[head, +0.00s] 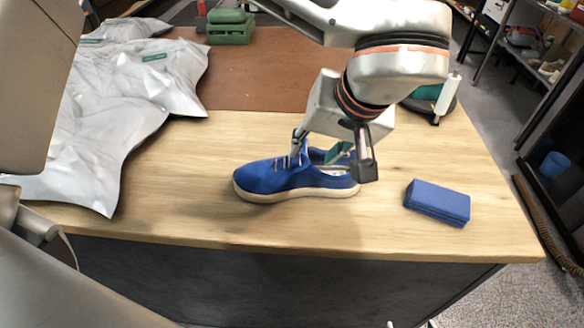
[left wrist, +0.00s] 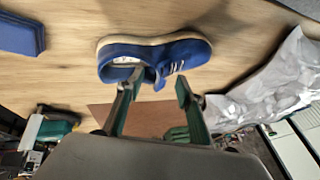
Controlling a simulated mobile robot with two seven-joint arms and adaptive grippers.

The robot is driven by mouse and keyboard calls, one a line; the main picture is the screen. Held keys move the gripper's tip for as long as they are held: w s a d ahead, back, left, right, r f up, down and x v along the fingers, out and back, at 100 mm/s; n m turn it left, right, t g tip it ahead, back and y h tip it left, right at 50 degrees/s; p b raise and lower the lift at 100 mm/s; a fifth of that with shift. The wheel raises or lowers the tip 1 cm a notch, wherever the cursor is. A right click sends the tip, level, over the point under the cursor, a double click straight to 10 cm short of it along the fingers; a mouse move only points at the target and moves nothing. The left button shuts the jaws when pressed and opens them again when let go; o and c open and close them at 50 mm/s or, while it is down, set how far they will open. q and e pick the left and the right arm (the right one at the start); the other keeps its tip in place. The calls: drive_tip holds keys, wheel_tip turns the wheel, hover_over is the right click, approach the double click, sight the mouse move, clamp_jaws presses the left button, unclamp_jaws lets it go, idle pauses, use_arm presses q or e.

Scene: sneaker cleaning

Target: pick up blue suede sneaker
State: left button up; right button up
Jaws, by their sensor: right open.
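The blue suede sneaker (head: 275,178) stands upright on the wooden table in the head view, toe to the left, with a pale sole and grey laces. It also shows in the left wrist view (left wrist: 185,52). My left gripper (head: 332,158) is open over the sneaker's ankle opening, one finger near the laces and the other near the heel. In the left wrist view its green-padded fingers (left wrist: 158,88) are apart at the collar; whether they touch the shoe I cannot tell. My right gripper (head: 410,324) shows only its tips at the bottom edge, apart and empty.
A blue block (head: 437,202) lies right of the sneaker. Silvery bags (head: 110,110) cover the table's left. A brown mat (head: 265,75) and green brush-like object (head: 230,27) lie behind. Bare wood surrounds the sneaker.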

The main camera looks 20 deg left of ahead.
sight(306, 151)
use_arm(q)
drive_tip(key=w+a+f, duration=0.1)
drive_tip(key=f, duration=0.1)
drive_tip(key=w+a+f, duration=0.1)
drive_tip(key=f, duration=0.1)
drive_tip(key=w+a+f, duration=0.1)
drive_tip(key=w, duration=0.1)
drive_tip(key=shift+a+f, duration=0.25)
drive_tip(key=shift+f, duration=0.15)
drive_tip(key=shift+c, duration=0.4)
clamp_jaws()
drive_tip(key=shift+t, duration=0.3)
